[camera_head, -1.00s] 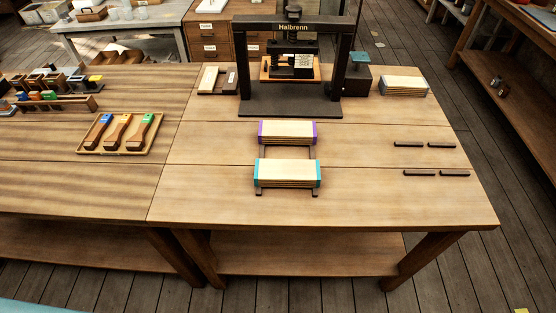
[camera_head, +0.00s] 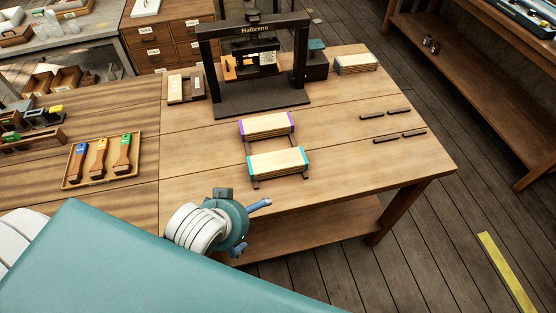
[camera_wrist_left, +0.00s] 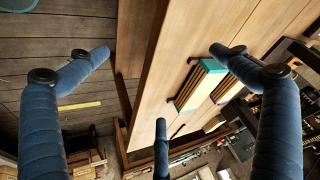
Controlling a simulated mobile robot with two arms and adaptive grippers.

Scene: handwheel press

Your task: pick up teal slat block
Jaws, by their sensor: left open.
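The teal slat block (camera_head: 278,163) is a stack of pale wooden slats with teal ends. It lies on two dark rails on the table, in front of the purple-ended slat block (camera_head: 266,125). My left gripper (camera_head: 250,226) is open and empty near the table's front edge, to the lower left of the teal block and apart from it. In the left wrist view the teal block (camera_wrist_left: 202,88) shows between the spread blue fingers of the left gripper (camera_wrist_left: 158,88), beyond them toward the right. My right gripper is not in view.
A black handwheel press (camera_head: 258,65) stands behind the blocks. A tray (camera_head: 76,183) with several brushes lies at the left. Another slat block (camera_head: 356,64) is at the back right, and dark bars (camera_head: 392,125) lie at the right. The table between the blocks and these bars is clear.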

